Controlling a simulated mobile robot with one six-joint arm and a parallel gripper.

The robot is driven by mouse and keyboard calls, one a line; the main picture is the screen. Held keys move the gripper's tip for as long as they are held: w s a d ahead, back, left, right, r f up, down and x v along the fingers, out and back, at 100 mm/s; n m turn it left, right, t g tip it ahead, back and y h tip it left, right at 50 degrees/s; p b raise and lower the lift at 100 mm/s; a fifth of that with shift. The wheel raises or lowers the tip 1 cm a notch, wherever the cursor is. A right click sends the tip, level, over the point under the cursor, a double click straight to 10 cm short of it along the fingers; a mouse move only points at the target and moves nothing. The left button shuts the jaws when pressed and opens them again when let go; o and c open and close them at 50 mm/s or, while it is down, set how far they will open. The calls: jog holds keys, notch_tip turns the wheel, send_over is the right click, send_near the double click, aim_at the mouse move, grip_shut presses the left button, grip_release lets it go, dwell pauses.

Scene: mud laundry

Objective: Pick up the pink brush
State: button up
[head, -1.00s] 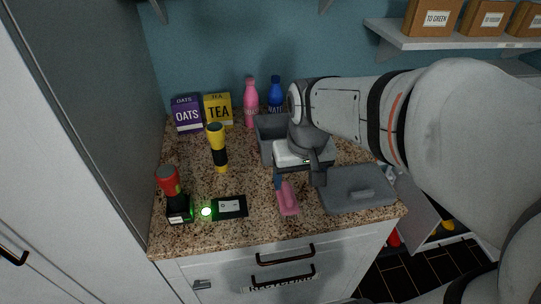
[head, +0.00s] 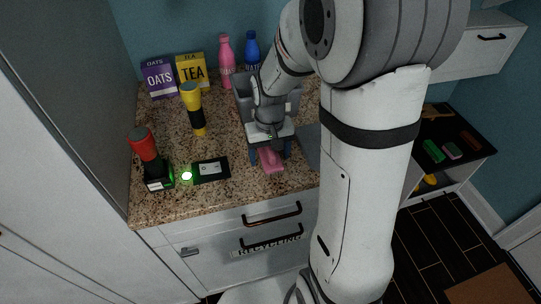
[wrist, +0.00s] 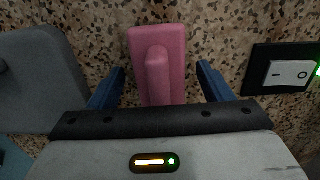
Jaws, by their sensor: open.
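The pink brush (head: 270,160) lies on the speckled granite counter (head: 222,196), in front of the grey bin. In the wrist view the pink brush (wrist: 157,62) stands out lengthwise between my two blue fingers, with a raised ridge along its middle. My gripper (head: 268,158) is open and right over the brush, one finger to each side. In the wrist view my gripper (wrist: 160,84) shows gaps between both fingers and the brush. The near end of the brush is hidden behind the gripper body.
A black card with a white switch (head: 211,169) lies left of the brush. A red torch (head: 144,146) and a yellow torch (head: 193,108) stand further left. The grey bin (head: 243,98) is behind; a grey lid (wrist: 40,80) lies close beside. Bottles and boxes line the wall.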

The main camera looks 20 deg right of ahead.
jog(key=shift+f, duration=0.45)
jog(key=shift+c, duration=0.2)
jog(key=c, duration=1.1)
